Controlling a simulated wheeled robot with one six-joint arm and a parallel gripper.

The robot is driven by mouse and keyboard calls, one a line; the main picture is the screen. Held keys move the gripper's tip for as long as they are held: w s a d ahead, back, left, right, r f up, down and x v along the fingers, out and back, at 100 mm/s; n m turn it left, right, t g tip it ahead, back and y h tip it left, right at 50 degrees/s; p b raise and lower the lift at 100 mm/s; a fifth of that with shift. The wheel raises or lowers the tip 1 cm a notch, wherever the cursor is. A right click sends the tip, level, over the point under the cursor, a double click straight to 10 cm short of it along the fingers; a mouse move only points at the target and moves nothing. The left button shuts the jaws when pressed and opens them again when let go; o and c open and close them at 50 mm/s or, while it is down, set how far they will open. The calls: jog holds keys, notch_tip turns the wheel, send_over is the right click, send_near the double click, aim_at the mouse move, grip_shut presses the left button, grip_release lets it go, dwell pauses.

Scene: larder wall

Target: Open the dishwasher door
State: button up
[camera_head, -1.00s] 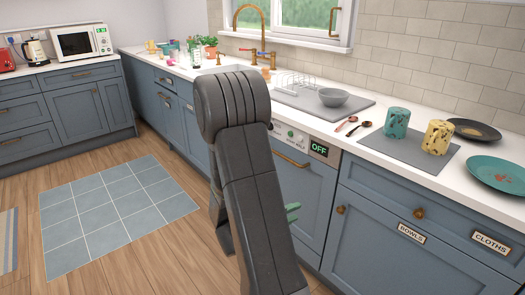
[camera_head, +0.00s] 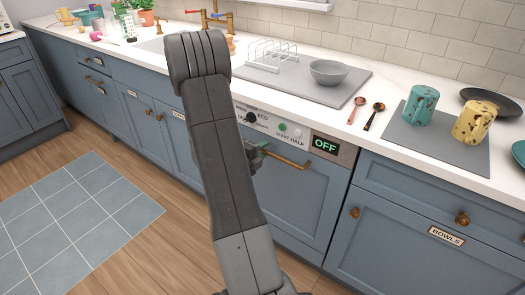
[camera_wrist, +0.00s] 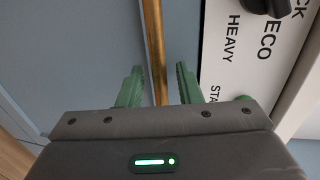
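The dishwasher has a blue door (camera_head: 295,205) that is shut flush with the cabinets, under a pale control panel (camera_head: 285,132) with a dial and an OFF display (camera_head: 325,146). Its brass bar handle (camera_head: 290,163) runs across the top of the door. My gripper (camera_head: 259,153) is at the handle's left end, partly hidden by my arm. In the wrist view my gripper (camera_wrist: 158,82) is open. The handle (camera_wrist: 154,45) shows in line with the gap between its green fingers, and neither finger visibly touches it.
The white counter (camera_head: 385,150) above holds a grey mat with a rack and grey bowl (camera_head: 329,72), two spoons and two mugs. A drawer and cupboard labelled BOWLS (camera_head: 446,236) are at right. Wooden floor and a blue tiled mat (camera_head: 75,215) lie clear at left.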

jog(key=shift+d, duration=0.15)
jog(key=shift+c, duration=0.2)
grip_shut()
jog(key=shift+f, duration=0.15)
